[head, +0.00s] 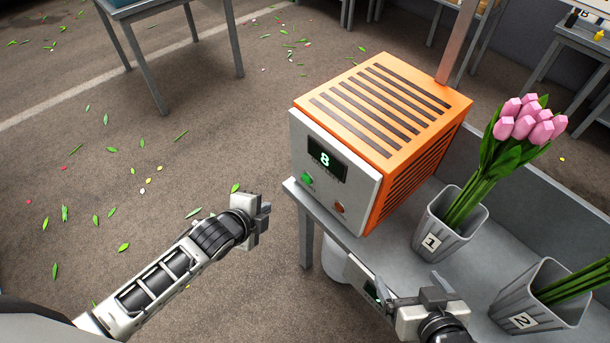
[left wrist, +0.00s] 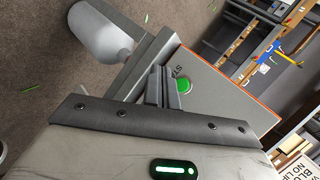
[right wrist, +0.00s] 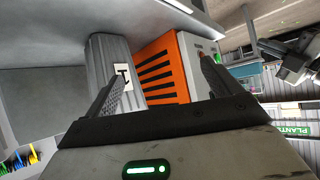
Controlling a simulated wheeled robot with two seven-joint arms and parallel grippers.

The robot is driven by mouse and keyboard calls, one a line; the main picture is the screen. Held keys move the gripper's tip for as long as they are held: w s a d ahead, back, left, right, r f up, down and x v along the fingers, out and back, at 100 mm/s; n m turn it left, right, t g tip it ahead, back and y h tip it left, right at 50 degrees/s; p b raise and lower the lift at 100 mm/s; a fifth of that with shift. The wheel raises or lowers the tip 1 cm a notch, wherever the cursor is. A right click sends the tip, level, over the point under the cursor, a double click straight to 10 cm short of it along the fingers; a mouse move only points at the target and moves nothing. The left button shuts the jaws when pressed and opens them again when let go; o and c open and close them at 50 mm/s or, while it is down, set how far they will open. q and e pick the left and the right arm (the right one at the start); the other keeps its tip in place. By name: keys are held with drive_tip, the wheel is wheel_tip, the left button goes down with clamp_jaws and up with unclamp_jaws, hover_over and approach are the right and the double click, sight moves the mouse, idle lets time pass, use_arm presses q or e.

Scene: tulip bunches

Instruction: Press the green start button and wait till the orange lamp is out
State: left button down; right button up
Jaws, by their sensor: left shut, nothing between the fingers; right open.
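The orange machine (head: 385,105) has a grey front panel and a display (head: 327,159) reading 8. The green start button (head: 307,178) is low on the panel's left; it also shows in the left wrist view (left wrist: 184,85). The lamp (head: 340,208), to its lower right, looks dull orange-brown; I cannot tell whether it is lit. My left gripper (head: 264,216) is shut and empty, in front of the panel and apart from the button. In the left wrist view its fingertips (left wrist: 168,86) appear beside the button. My right gripper (head: 420,291) is open and empty near the table's front.
The machine stands on a grey table (head: 392,250). Bin 1 (head: 439,238) with pink tulips (head: 522,122) stands right of it, and bin 2 (head: 524,317) with green stems is further right. The floor left of the table is open, with scattered leaves.

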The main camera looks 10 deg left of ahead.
sight(306, 180)
use_arm(q)
drive_tip(key=shift+d, duration=0.1)
use_arm(e)
drive_tip(key=shift+w, duration=0.1)
use_arm(q)
drive_tip(key=w+d+b, duration=0.3)
drive_tip(key=w+d, duration=0.2)
drive_tip(key=w, duration=0.1)
drive_tip(key=shift+w+d+b, duration=0.15)
drive_tip(key=shift+w+b, duration=0.25)
use_arm(e)
drive_tip(key=shift+a+f, duration=0.45)
drive_tip(key=shift+f, duration=0.15)
drive_tip(key=shift+d+f+t, duration=0.1)
drive_tip(key=shift+f+t, duration=0.05)
drive_tip(key=shift+t, duration=0.15)
idle(1.1)
use_arm(q)
drive_tip(key=shift+w+d, duration=0.3)
drive_tip(key=shift+w, duration=0.05)
use_arm(e)
drive_tip(key=shift+r, duration=0.25)
